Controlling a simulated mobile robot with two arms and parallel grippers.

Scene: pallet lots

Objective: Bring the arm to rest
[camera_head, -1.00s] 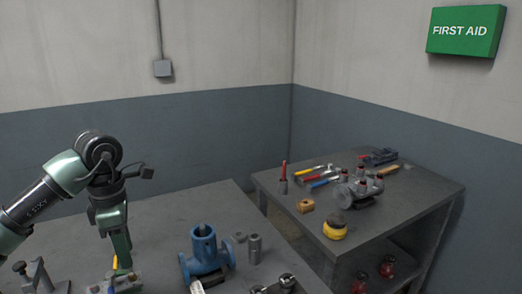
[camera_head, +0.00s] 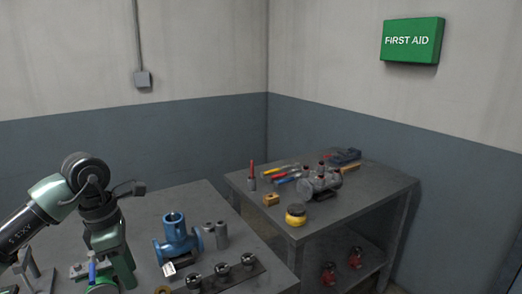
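My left arm comes in from the left edge, and its gripper (camera_head: 120,268) points down over the left part of the near workbench (camera_head: 148,212). The gripper is seen side-on, so the gap between its fingers does not show clearly. Beside and partly behind it are a small part with a blue handle (camera_head: 92,271) and a round green thing (camera_head: 102,288). I cannot tell whether the gripper touches either. A blue flanged valve body (camera_head: 174,238) stands to the right of the gripper, apart from it. My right gripper is not in view.
Grey cylinders (camera_head: 221,237) stand right of the valve. A dark strip with several round fittings (camera_head: 222,276) lies in front. A second bench (camera_head: 355,206) on the right holds hand tools, a yellow tape (camera_head: 295,214) and a metal pump-like part (camera_head: 320,182). Red bottles (camera_head: 354,257) stand below.

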